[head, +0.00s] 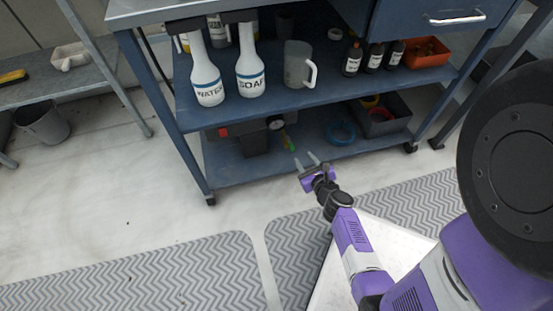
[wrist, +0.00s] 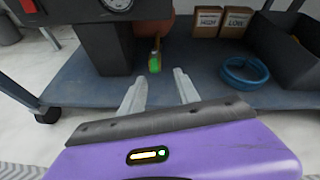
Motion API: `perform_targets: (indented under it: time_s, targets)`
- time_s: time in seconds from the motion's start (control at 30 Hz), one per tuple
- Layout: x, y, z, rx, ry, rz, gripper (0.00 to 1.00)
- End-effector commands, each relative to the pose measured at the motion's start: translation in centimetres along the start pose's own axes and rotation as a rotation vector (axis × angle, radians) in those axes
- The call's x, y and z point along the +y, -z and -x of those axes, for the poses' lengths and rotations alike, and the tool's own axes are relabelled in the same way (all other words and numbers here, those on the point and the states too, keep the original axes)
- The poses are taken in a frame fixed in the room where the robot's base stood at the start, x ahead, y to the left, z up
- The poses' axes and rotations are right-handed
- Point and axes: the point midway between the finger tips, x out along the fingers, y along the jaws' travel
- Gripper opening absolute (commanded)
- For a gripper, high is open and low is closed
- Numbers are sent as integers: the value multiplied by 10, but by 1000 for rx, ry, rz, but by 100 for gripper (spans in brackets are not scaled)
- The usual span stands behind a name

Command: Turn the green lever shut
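The green lever (head: 290,143) hangs beside the dark unit on the cart's bottom shelf, small in the head view. In the wrist view the green lever (wrist: 154,62) points downward ahead of my gripper, with a brownish part above it. My gripper (wrist: 158,80) is open, its two pale fingers apart with nothing between them. In the head view my gripper (head: 306,160) is at the front edge of the bottom shelf, just below and right of the lever. The fingertips appear short of the lever, which looks untouched.
The dark unit (wrist: 98,40) with a gauge (wrist: 117,4) stands left of the lever. A blue hose coil (wrist: 244,72), two brown boxes (wrist: 221,22) and a black bin (head: 385,115) are to the right. The middle shelf (head: 270,105) with bottles lies above.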

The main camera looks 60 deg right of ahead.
Motion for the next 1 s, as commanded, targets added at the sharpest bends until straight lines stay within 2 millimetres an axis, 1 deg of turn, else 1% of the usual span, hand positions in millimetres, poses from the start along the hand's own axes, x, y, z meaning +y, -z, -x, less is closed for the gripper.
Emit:
perform_targets:
  time_s: [0.03,0.1,0.2,0.27,0.37,0.6,0.7,0.83,1.0]
  targets:
    - [3,3,1,-2,-8,-79,38]
    - [4,0,1,-14,-14,-150,38]
    - [6,-1,-1,-17,-20,-185,38]
    - [6,-1,-5,-17,-20,-191,38]
    - [6,-1,-17,-19,-20,-190,38]
    - [7,-1,-54,-18,-20,-187,38]
    - [7,-1,-66,-17,-20,-186,38]
    - [7,-2,-74,-16,-19,-186,38]
    - [7,-3,-77,-16,-19,-186,38]
